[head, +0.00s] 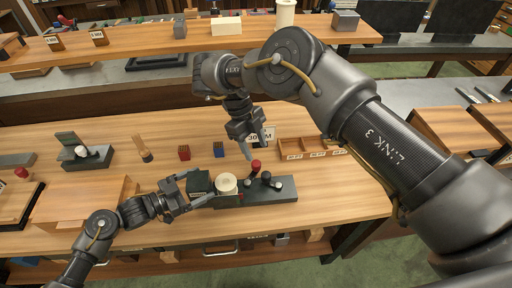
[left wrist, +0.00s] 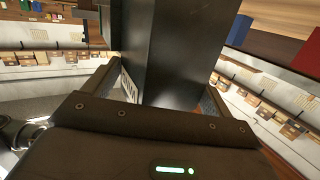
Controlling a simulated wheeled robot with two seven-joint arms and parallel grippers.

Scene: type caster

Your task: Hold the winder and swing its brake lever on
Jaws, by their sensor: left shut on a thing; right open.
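The winder (head: 284,193) lies on the wooden bench, a dark grey base with a cream drum (head: 226,184) at its left and small dark knobs on top. A red-topped lever (head: 256,165) stands up just right of the drum; I take it for the brake lever. My left gripper (head: 197,189) is shut on a dark block at the winder's left end. In the left wrist view that dark block (left wrist: 178,55) fills the space between the fingers. My right gripper (head: 256,143) is open, pointing down just above and behind the red knob; contact cannot be told.
A wooden sorting tray (head: 291,145) with labelled compartments stands behind the winder, close to my right gripper. Small red (head: 184,153) and blue (head: 219,150) blocks stand behind my left gripper. A wooden box (head: 75,200) is at left. The bench front is mostly clear.

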